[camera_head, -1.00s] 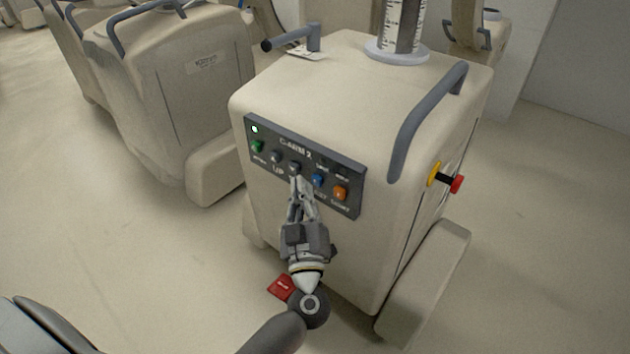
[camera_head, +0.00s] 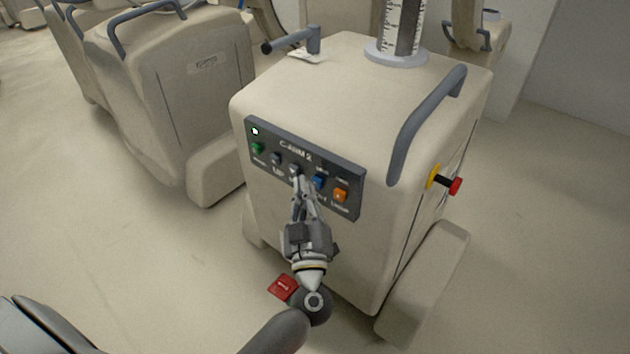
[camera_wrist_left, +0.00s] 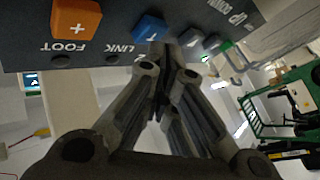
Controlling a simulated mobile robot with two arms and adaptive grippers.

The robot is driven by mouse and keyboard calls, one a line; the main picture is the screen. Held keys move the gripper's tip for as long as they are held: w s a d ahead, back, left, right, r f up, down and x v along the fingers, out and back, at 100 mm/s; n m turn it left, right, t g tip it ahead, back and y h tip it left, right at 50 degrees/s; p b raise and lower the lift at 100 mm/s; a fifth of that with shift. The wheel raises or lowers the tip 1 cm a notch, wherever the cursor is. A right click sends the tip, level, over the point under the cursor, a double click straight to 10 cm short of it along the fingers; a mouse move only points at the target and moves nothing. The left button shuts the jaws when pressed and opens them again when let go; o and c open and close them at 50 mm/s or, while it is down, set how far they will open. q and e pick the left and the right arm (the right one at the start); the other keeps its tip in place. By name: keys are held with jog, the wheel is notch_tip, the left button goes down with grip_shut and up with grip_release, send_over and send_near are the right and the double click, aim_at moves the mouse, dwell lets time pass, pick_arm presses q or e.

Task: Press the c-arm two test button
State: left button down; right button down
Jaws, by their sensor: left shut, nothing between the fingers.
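The C-ARM 2 cart (camera_head: 330,85) has a dark control panel (camera_head: 356,208) on its front. The panel carries a green button (camera_head: 257,148), two grey buttons, a blue button (camera_head: 318,182) and an orange button (camera_head: 340,194). The button labels are too blurred to read in the head view. My left gripper (camera_head: 299,180) is shut and empty, its tips at the panel just below the second grey button (camera_head: 294,169) and left of the blue one. In the left wrist view the tips lie close to the blue button (camera_wrist_left: 150,27); contact cannot be told. My right gripper is not in view.
A lit lamp (camera_head: 255,131) is at the panel's upper left. A yellow and red knob (camera_head: 445,180) sticks out of the cart's right side. A red tag (camera_head: 282,287) shows beside my left wrist. Another covered cart (camera_head: 190,90) stands left, with open floor between.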

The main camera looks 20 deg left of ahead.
pick_arm(q)
jog(key=shift+w+d, duration=0.15)
jog(key=shift+w, duration=0.35)
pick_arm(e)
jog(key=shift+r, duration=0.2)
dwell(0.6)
pick_arm(q)
jog(key=shift+s+a+p, duration=0.25)
jog(key=shift+s+p, duration=0.5)
jog(key=shift+s, duration=0.15)
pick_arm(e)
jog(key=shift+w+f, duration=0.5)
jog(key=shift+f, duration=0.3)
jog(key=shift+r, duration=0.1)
